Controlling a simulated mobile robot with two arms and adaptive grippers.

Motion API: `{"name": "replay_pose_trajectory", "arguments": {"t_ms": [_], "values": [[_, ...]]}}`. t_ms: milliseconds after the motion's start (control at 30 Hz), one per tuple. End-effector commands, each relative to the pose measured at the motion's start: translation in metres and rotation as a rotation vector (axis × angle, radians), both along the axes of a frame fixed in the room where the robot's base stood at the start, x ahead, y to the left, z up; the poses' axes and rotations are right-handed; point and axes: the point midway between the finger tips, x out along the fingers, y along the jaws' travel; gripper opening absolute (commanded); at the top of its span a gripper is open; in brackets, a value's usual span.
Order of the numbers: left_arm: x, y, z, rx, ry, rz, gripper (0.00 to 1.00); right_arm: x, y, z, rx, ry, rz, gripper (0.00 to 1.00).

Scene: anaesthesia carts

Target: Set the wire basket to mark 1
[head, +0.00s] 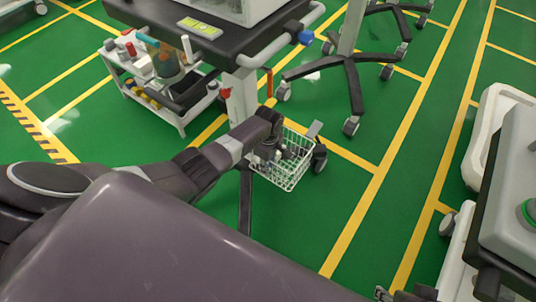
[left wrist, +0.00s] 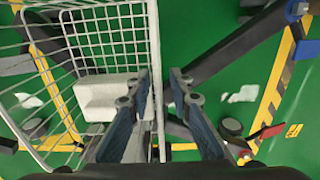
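The white wire basket (head: 291,177) is beside the post and wheeled base of the dark-topped cart in the head view. It fills the upper left of the left wrist view (left wrist: 100,35), with a pale block (left wrist: 105,97) seen through its wires. My left gripper (head: 270,155) is at the basket's near side. In the left wrist view its fingers (left wrist: 160,90) straddle the basket's wire wall, one on each side, with gaps visible. Part of what seems my right gripper (head: 405,295) shows at the bottom edge, too cut off to read. I cannot make out mark 1.
The dark-topped cart (head: 240,45) stands behind the basket, with a lower shelf unit (head: 150,85) at its left. Another wheeled stand (head: 350,80) is behind. Pale equipment (head: 510,180) stands at right. Green floor with yellow lines (head: 365,210) is clear between.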

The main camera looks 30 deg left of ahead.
Motion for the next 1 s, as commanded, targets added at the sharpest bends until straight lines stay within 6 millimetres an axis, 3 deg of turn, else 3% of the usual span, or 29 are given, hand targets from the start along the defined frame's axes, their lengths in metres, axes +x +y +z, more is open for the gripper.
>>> {"name": "replay_pose_trajectory", "arguments": {"t_ms": [600,1000], "values": [[0.001,0.001,0.094,0.003,-0.005,0.001,0.2,0.0,0.0,0.0,0.0,0.001,0.0,0.4],[0.0,0.002,0.103,0.004,-0.002,0.001,0.2,0.0,0.0,0.0,0.0,0.001,0.0,0.4]]}}
